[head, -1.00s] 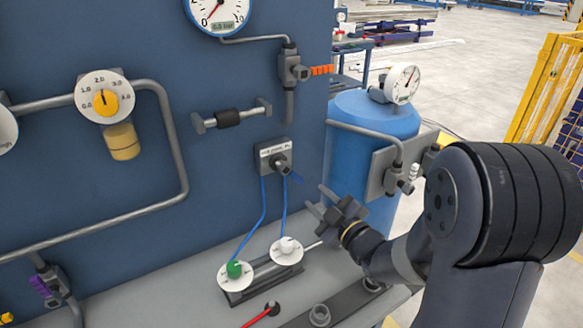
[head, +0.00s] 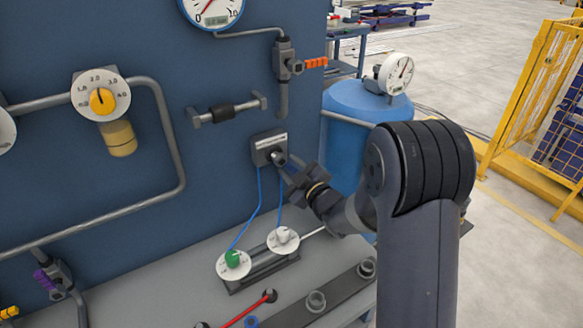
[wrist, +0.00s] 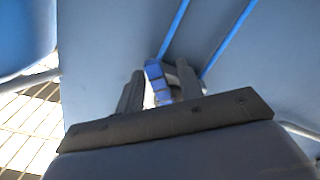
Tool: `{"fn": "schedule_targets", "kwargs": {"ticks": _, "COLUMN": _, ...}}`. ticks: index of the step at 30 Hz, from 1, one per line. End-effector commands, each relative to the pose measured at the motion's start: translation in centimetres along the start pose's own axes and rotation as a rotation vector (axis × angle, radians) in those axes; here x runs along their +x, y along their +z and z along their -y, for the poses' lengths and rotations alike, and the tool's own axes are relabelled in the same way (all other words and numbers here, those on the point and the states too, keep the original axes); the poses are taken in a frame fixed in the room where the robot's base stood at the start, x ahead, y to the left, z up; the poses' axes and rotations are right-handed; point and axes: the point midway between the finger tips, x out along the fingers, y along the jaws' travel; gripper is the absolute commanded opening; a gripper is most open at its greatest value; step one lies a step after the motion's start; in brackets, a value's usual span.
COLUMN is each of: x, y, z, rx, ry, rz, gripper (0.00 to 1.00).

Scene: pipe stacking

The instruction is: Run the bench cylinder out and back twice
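The bench cylinder (head: 264,271) lies on the grey bench, with a green-knobbed dial (head: 233,263) and a white-knobbed dial (head: 283,240) on it. Its thin rod (head: 312,232) sticks out to the right; my arm is near its far end. Two blue tubes run up to the grey valve box (head: 269,148) on the blue panel. My gripper (head: 284,170) is at the front of this box. In the wrist view the valve's blue lever (wrist: 158,85) stands between my gripper's two fingers (wrist: 158,92), which are apart; a firm grip does not show.
A blue tank (head: 350,101) with a gauge stands right of the panel. An orange-handled valve (head: 315,63) and a regulator with a yellow knob (head: 101,101) are on the panel. A red-handled part (head: 251,308) lies at the bench front. A yellow cage is at far right.

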Motion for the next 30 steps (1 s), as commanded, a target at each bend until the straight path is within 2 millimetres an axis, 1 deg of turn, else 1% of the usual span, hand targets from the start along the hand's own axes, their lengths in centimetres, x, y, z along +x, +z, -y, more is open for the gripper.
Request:
{"fn": "schedule_targets", "kwargs": {"ticks": 2, "x": -0.02, "y": 0.0, "z": 0.0, "rx": 0.0, "ry": 0.0, "rz": 0.0, "gripper": 0.35}}
{"fn": "schedule_targets", "kwargs": {"ticks": 15, "x": -0.04, "y": -0.01, "z": -0.02, "rx": 0.0, "ry": 0.0, "rz": 0.0, "gripper": 0.0}}
{"fn": "schedule_targets", "kwargs": {"ticks": 26, "x": -0.04, "y": -0.01, "z": -0.01, "rx": 0.0, "ry": 0.0, "rz": 0.0, "gripper": 0.0}}
{"fn": "schedule_targets", "kwargs": {"ticks": 30, "x": 0.17, "y": -0.13, "z": 0.32, "rx": 0.008, "ry": -0.001, "rz": -0.001, "gripper": 0.0}}
